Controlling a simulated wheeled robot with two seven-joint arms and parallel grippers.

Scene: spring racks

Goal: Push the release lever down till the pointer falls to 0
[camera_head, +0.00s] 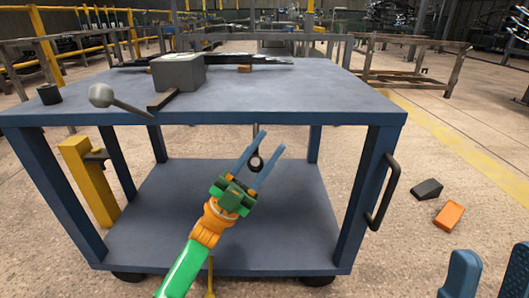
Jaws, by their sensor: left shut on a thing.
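A grey block (179,72) stands on the cart's blue-grey top. A grey ball-ended lever (124,104) lies at the top's front left, its rod slanting down right to the front edge. A dark bar (162,101) sits beside it. I cannot tell which one is the release lever, and no pointer or scale can be read. A dark ring (257,162) hangs from a thin rod below the top's front edge. My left gripper (271,143) has its blue fingers on either side of this ring and is shut on it. My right gripper (489,272) is partly in view at bottom right, fingers apart.
The cart (290,90) has a lower shelf and a black handle (382,192) on its right. A black cylinder (49,94) stands at the top's left. An orange block (449,216) and a dark wedge (427,189) lie on the floor at right. The top's right side is clear.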

